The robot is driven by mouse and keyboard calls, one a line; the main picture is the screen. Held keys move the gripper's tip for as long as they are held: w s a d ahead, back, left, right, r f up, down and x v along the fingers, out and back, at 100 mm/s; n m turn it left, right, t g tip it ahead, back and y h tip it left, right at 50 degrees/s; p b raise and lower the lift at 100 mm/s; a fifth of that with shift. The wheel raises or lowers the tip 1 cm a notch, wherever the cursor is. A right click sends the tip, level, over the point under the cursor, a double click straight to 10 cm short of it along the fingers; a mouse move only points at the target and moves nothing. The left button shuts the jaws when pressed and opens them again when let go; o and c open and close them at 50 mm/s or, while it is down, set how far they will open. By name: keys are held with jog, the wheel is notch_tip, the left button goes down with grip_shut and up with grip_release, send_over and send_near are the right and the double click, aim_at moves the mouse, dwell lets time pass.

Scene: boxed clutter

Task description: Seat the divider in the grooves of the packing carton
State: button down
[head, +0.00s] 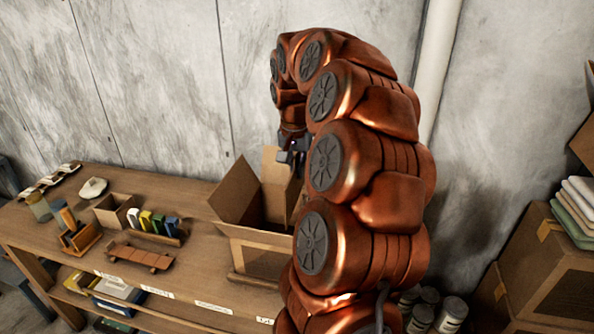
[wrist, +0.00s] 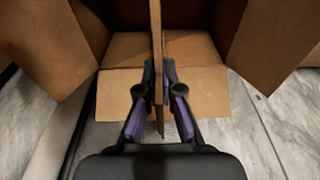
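The packing carton (head: 262,251) stands open on the wooden bench, with its flaps spread. In the wrist view its inside and an open flap (wrist: 265,45) show below my gripper. My gripper (wrist: 158,75) is shut on the divider (wrist: 156,30), a thin brown cardboard panel seen edge-on between the two fingers. The divider is upright and roughly centred across the carton opening. In the head view my gripper (head: 291,154) is above the carton, partly hidden by my arm. The grooves and the divider's lower edge cannot be made out.
Left of the carton on the bench (head: 205,262) are a small open box (head: 114,211), a rack of coloured blocks (head: 155,228), a low brown wooden stand (head: 139,257) and jars. Stacked cartons (head: 545,260) with folded cloths stand at the right. A wall is behind.

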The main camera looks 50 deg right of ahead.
aim_at(297, 187)
jog(key=shift+f+b, duration=1.95)
jog(key=shift+f, duration=0.95)
jog(key=shift+b, duration=1.05)
notch_tip(297, 187, down, 8)
jog(key=b, duration=0.5)
dwell(3.2)
